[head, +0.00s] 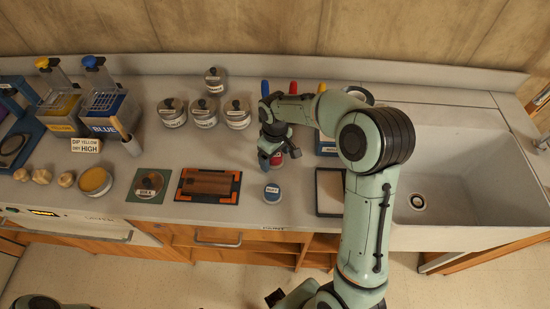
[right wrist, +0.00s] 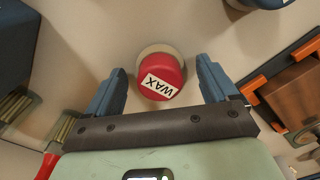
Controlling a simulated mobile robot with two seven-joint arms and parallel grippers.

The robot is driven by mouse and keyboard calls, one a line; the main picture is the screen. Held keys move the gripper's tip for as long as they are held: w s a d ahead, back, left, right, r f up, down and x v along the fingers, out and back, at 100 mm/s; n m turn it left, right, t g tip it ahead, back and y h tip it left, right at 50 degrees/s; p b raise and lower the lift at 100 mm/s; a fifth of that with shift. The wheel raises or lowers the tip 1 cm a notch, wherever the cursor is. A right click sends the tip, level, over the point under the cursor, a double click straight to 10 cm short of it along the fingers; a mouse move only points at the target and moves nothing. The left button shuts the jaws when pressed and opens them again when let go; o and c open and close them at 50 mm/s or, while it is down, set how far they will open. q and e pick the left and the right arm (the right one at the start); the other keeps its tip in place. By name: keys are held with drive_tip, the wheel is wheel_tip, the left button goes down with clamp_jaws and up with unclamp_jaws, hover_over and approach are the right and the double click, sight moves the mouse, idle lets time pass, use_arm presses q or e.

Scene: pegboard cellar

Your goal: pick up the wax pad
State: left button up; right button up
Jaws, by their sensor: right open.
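The wax pad (right wrist: 162,76) is a round red pad with a white WAX label, lying on the counter with a pale round part showing behind it in the right wrist view. In the head view only a little red of it (head: 276,161) shows under my right gripper (head: 279,152). In the right wrist view my right gripper (right wrist: 160,90) is open, with its blue fingers either side of the pad and a gap to each. Nothing is held. My left gripper is not in view.
A wooden block in an orange-cornered frame (head: 208,185) is to the left, a dark tray (head: 330,192) to the right. Lidded tins (head: 204,113) stand behind left; the sink (head: 455,170) is at right.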

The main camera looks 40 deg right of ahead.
drive_tip(key=c, duration=1.1)
drive_tip(key=shift+c, duration=0.2)
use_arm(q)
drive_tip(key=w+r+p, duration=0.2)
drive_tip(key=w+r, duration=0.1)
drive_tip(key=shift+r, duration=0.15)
use_arm(e)
wheel_tip(320, 180, up, 20)
drive_tip(key=o, duration=0.5)
drive_tip(key=c, duration=0.5)
